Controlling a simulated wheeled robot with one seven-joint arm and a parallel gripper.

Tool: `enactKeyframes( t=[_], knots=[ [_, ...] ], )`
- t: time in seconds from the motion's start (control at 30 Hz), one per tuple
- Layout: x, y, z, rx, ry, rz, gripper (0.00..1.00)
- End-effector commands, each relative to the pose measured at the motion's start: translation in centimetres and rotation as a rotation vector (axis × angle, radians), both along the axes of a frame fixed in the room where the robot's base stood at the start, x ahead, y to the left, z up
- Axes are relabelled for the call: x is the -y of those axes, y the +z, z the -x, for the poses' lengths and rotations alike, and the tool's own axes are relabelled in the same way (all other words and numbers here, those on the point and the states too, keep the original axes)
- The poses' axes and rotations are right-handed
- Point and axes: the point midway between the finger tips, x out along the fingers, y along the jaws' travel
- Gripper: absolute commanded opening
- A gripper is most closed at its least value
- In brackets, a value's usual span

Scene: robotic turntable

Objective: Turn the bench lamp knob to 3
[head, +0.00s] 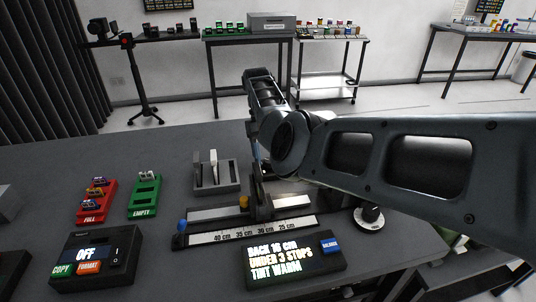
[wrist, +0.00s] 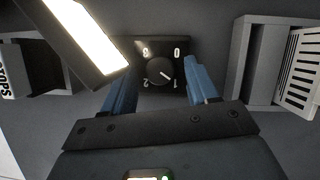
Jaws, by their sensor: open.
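The bench lamp knob (wrist: 159,70) is a dark round dial on a black plate (wrist: 140,44) in the wrist view. White digits stand around it: 0 at upper right, 1 at lower right, 2 at lower left, and one at upper left that looks like 3. Its white pointer mark faces lower right, toward the 1. My gripper (wrist: 161,76) is open, with one blue finger on each side of the knob and visible gaps between. The bright lamp panel (wrist: 92,32) is at upper left. In the head view my arm hides the knob.
Grey holders (wrist: 258,60) with cards flank the gripper in the wrist view. In the head view, a ruler rail (head: 245,232), a lit instruction display (head: 293,262), an OFF box (head: 95,257) and red (head: 96,203) and green (head: 145,197) trays stand on the bench.

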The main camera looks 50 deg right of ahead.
Motion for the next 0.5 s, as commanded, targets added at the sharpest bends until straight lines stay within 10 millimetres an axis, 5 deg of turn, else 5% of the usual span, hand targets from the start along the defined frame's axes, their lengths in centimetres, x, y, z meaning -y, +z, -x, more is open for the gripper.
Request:
enactKeyframes(
  t=[0.23,0.5],
  knots=[
    [0.2,0.8,-0.4,0.001,0.0,0.0,0.59],
    [0.8,5.1,-1.9,0.002,0.0,-0.002,0.59]
  ],
)
